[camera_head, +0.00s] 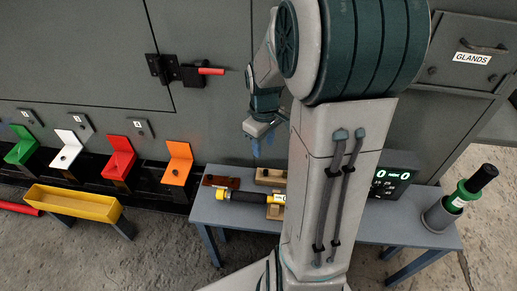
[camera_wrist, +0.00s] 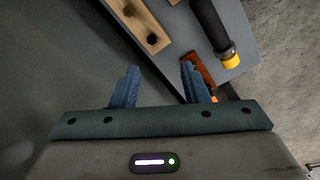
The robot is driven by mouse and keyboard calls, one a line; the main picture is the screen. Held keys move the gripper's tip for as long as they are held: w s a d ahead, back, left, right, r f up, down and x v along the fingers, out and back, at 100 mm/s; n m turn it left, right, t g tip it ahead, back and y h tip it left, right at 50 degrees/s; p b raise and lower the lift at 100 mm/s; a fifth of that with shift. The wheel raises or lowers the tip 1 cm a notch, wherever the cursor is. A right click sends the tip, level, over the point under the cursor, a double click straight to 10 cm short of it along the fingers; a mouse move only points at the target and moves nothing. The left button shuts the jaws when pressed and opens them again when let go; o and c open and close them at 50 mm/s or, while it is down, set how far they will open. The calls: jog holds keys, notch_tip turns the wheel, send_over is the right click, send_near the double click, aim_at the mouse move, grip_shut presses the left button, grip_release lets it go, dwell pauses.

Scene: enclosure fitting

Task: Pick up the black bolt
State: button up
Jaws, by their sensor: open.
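A light wooden block (camera_wrist: 140,25) lies near the table edge at the top of the wrist view. Two dark round spots show on it, one (camera_wrist: 151,39) near its end and one (camera_wrist: 129,10) further up; I cannot tell whether each is a black bolt head or a hole. The same block (camera_head: 271,176) shows small in the head view. My gripper (camera_wrist: 160,78) is open, with nothing between its blue fingers. In the head view my gripper (camera_head: 258,146) hangs above and behind the block, apart from it.
The grey table (camera_head: 225,214) also bears a reddish-brown block (camera_wrist: 197,72), a black-and-yellow tool (camera_wrist: 212,28), a digital display (camera_head: 392,174) and a green bottle-like tool (camera_head: 462,197) in a holder. The grey cabinet (camera_head: 90,60) stands close behind. A yellow tray (camera_head: 75,203) is at the left.

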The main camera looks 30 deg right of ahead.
jog(key=d, duration=0.1)
jog(key=b, duration=0.3)
send_over(267, 171)
jog(key=f, duration=0.8)
jog(key=shift+a+f, duration=0.25)
jog(key=f+b, duration=0.2)
jog(key=f, duration=0.3)
jog(key=shift+d, duration=0.2)
grip_shut()
